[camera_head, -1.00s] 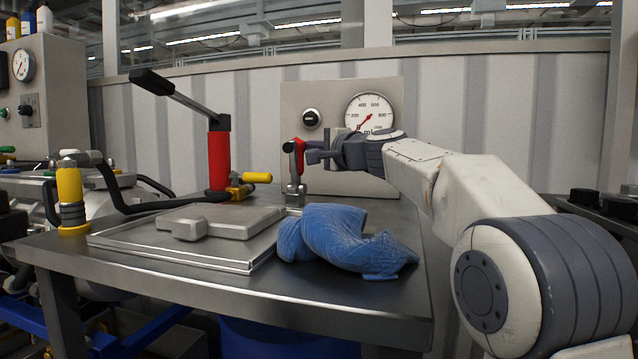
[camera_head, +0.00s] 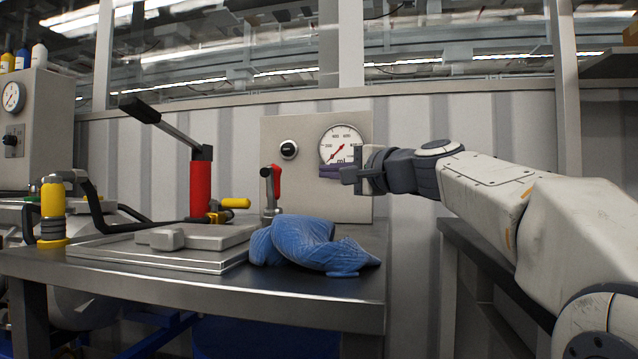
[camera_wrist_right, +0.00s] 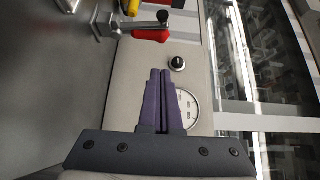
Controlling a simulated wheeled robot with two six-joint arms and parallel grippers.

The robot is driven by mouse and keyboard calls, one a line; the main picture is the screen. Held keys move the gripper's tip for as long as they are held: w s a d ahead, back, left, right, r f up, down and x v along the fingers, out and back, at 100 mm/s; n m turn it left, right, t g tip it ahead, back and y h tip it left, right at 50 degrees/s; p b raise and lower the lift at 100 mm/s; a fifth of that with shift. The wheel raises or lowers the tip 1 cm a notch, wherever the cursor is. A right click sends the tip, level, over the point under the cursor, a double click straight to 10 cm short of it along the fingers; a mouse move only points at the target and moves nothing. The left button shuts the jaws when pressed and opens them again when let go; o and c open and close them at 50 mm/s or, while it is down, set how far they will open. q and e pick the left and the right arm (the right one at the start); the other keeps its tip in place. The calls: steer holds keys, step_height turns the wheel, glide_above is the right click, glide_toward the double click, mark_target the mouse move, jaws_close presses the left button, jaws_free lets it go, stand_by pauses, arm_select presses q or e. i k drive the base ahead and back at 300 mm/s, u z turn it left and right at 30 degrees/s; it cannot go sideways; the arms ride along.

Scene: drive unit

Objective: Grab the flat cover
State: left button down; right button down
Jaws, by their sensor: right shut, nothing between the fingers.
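The flat cover (camera_head: 200,237) is a grey metal plate with a raised block-shaped handle (camera_head: 160,239). It lies on a flat metal tray or frame (camera_head: 150,257) at the left of the steel table in the head view. My right gripper (camera_head: 345,173) is in the air in front of the gauge panel, above and to the right of the cover, well apart from it. Its fingers also show in the right wrist view (camera_wrist_right: 161,85), closed together and empty. My left gripper is not in view.
A crumpled blue cloth (camera_head: 308,246) lies on the table right of the cover. Behind stand a red pump cylinder (camera_head: 200,185) with a black lever, a red-handled valve (camera_head: 273,187), and a panel with a gauge (camera_head: 341,144). The table's right end is bare.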

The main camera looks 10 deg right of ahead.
mark_target(170, 238)
steer(key=z, duration=0.05)
steer(key=k, duration=1.05)
